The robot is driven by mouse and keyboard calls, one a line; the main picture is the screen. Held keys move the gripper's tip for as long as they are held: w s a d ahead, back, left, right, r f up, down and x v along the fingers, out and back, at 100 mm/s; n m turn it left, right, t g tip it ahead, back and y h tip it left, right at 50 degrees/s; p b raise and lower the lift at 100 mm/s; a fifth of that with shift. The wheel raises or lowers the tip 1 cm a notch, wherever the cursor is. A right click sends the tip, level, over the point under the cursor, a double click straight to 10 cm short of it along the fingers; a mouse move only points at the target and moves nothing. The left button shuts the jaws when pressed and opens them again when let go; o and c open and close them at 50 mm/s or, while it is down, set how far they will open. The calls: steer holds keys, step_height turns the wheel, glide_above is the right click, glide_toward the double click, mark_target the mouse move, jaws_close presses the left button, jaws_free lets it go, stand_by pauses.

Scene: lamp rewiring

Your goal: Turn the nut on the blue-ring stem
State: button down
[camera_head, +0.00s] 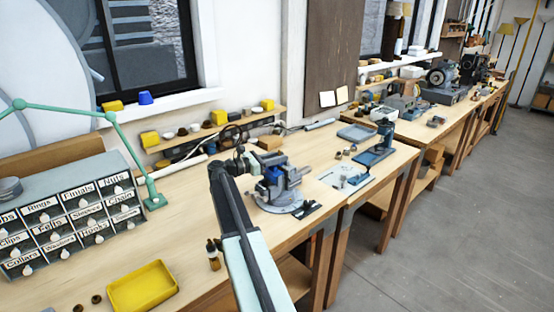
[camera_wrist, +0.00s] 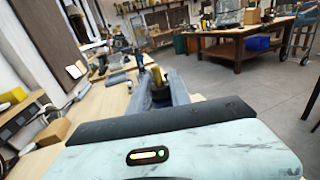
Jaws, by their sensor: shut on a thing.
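A grey bench vise (camera_head: 285,192) stands on the wooden workbench in the head view. A small blue part (camera_head: 274,174) shows at its jaws, which looks like the blue-ring stem. My gripper (camera_head: 246,160) is at the vise's upper left, close to the blue part. In the wrist view my gripper (camera_wrist: 157,92) has grey fingers closed around a small brass-coloured piece (camera_wrist: 156,80), which looks like the nut. The nut's threads and its exact seat on the stem are too small and partly hidden to tell.
A labelled drawer cabinet (camera_head: 75,215) and green lamp arm (camera_head: 120,138) stand at left. Black tools (camera_head: 306,210) lie right of the vise. The bench between cabinet and vise is mostly clear.

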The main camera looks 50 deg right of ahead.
steer(key=m+g+y, duration=0.1)
steer(key=m+g, duration=0.1)
steer(key=m+g+y, duration=0.1)
steer(key=g+y, duration=0.1)
steer(key=g, duration=0.1)
steer(key=shift+w+d+r+m, duration=0.1)
steer(key=shift+w+d+m, duration=0.1)
steer(key=shift+m, duration=0.2)
steer(key=shift+s+a+m+g+y, duration=0.1)
steer(key=shift+s+m+g+y, duration=0.05)
steer(key=shift+m+g+y, duration=0.75)
steer(key=shift+g, duration=0.3)
steer(key=c, duration=1.2)
jaws_free()
steer(key=shift+s, duration=0.15)
